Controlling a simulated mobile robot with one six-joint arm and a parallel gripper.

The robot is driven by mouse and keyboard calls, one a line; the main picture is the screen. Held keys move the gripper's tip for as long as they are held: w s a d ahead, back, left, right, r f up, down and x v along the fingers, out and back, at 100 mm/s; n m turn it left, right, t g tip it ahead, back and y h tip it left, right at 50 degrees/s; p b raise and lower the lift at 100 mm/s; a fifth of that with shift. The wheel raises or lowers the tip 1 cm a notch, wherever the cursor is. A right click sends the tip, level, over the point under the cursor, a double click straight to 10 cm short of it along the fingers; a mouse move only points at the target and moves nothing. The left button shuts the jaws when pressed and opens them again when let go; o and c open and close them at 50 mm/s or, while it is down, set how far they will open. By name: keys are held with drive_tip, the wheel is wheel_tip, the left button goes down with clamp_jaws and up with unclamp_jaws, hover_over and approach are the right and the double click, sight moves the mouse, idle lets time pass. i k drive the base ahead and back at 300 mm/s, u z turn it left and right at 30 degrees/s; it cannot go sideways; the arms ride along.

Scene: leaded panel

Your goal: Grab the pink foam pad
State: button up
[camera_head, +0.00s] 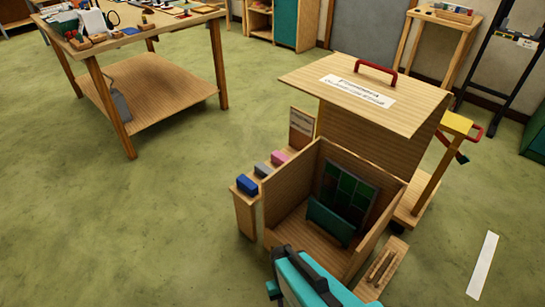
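The pink foam pad (279,157) is a small block on a narrow wooden ledge (246,199), left of an open wooden box. It is the farthest of three small pads in a row there. A grey pad (263,170) is beside it, and a blue pad (247,184) is at the near end. Nothing covers the pink pad. A teal and black part at the bottom edge appears to be my own arm. My gripper's fingertips do not show, and nothing is near the pink pad except the other pads and the box.
The open box (289,196) holds a dark leaded panel (347,190) and a dark green padded piece (330,220). Its raised lid (365,92) has a red handle. A small sign (301,127) stands behind the pads. A workbench (150,85) is at upper left. The floor left of the ledge is clear.

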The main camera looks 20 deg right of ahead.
sight(278, 158)
drive_tip(key=u, duration=0.6)
drive_tip(key=i, duration=0.55)
drive_tip(key=u, duration=0.6)
drive_tip(key=i, duration=2.35)
drive_tip(key=z, duration=0.75)
drive_tip(key=i, duration=0.55)
drive_tip(key=z, duration=0.3)
